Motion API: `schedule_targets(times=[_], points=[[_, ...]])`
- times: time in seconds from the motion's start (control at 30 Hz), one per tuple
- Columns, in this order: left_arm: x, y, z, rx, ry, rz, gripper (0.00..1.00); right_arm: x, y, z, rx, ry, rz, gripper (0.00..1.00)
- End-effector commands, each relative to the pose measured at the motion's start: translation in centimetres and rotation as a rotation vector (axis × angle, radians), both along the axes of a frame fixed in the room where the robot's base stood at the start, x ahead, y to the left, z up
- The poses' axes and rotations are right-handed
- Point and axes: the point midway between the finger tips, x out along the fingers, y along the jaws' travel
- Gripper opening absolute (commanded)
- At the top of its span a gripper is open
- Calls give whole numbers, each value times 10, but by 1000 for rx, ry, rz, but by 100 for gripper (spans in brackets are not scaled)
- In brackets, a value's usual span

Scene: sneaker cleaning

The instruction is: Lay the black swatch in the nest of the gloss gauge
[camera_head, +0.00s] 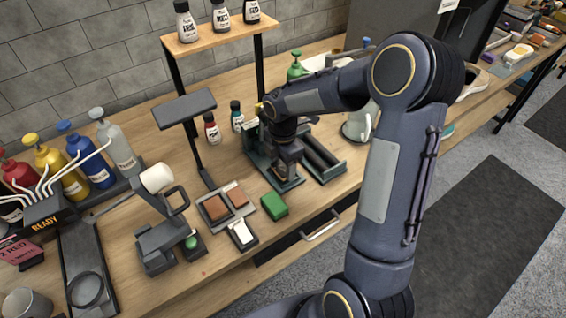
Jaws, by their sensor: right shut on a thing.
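My right gripper (288,160) reaches down over a dark green fixture (288,185) near the middle of the bench. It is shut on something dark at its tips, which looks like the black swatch. The swatch's outline is too small and dark to tell apart from the fingers and the fixture. I cannot tell whether it touches the fixture. No nest can be made out under the gripper, and I cannot tell for sure that this fixture is the gloss gauge. My left gripper is not in view.
A tray with brown blocks (215,210), a green block (274,206) and a small dark tray with a white piece (242,236) lie in front. A black stand (187,107) rises behind left. Pump bottles (88,160) stand left. A bottle shelf (213,37) is behind.

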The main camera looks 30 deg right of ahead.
Motion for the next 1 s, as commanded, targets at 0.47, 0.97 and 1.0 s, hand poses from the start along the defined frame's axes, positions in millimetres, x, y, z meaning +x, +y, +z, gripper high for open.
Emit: schedule_targets(times=[0.47, 0.97, 1.0], points=[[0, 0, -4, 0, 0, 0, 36, 0, 0, -6, 0, 0, 0, 32], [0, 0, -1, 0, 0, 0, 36, 0, 0, -3, 0, 0, 0, 32], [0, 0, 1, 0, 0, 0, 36, 0, 0, -2, 0, 0, 0, 32]])
